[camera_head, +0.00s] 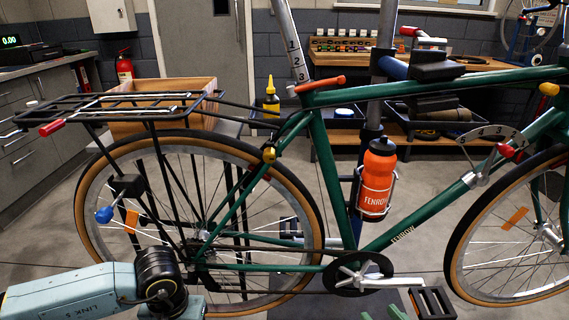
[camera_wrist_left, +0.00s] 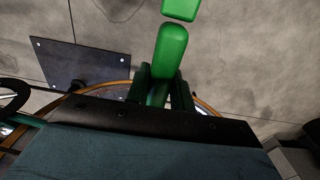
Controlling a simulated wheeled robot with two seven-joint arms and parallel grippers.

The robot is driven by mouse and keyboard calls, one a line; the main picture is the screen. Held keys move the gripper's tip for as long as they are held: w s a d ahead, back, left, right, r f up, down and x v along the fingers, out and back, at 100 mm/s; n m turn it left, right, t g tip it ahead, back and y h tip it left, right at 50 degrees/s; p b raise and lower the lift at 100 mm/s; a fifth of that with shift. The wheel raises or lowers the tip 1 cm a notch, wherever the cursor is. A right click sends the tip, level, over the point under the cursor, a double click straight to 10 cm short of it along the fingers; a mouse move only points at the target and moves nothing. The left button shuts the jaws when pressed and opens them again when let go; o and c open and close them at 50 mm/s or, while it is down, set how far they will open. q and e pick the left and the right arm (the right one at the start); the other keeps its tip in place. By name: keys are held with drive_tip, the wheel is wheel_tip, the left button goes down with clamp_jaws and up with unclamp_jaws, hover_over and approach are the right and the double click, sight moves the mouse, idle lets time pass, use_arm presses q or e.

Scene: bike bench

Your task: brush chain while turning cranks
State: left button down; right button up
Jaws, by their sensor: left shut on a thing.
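The green bike stands with its silver crank (camera_head: 388,282) pointing right, and a black pedal (camera_head: 432,303) hangs at the crank's end. The dark chainring (camera_head: 370,268) sits at the frame's bottom. The chain (camera_head: 270,267) runs back from it to the rear hub. In the left wrist view, my left gripper (camera_wrist_left: 162,88) is shut on a green brush handle (camera_wrist_left: 170,48). The handle points up in that picture; bristles and any chain contact do not show.
My left arm crosses the lower left, before the rear wheel (camera_head: 95,235). An orange bottle (camera_head: 378,180) sits in the frame cage. The rear rack (camera_head: 110,108) stands above the wheel. A wooden bench (camera_head: 480,72) is behind. A dark plate (camera_wrist_left: 80,65) lies on the floor.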

idle(0.4)
use_arm(q)
drive_tip(key=n, duration=0.1)
drive_tip(key=d+r+n, duration=0.1)
drive_tip(key=n, duration=0.1)
drive_tip(key=shift+r, duration=0.15)
drive_tip(key=d+r+n, duration=0.3)
drive_tip(key=r+n, duration=0.3)
drive_tip(key=n, duration=1.1)
drive_tip(key=d+r+n, duration=0.3)
drive_tip(key=r+n, duration=0.3)
drive_tip(key=n, duration=1)
drive_tip(key=w+f, duration=0.5)
drive_tip(key=w, duration=0.4)
drive_tip(key=shift+d+f, duration=0.15)
drive_tip(key=shift+f, duration=0.1)
drive_tip(key=shift+w, duration=0.1)
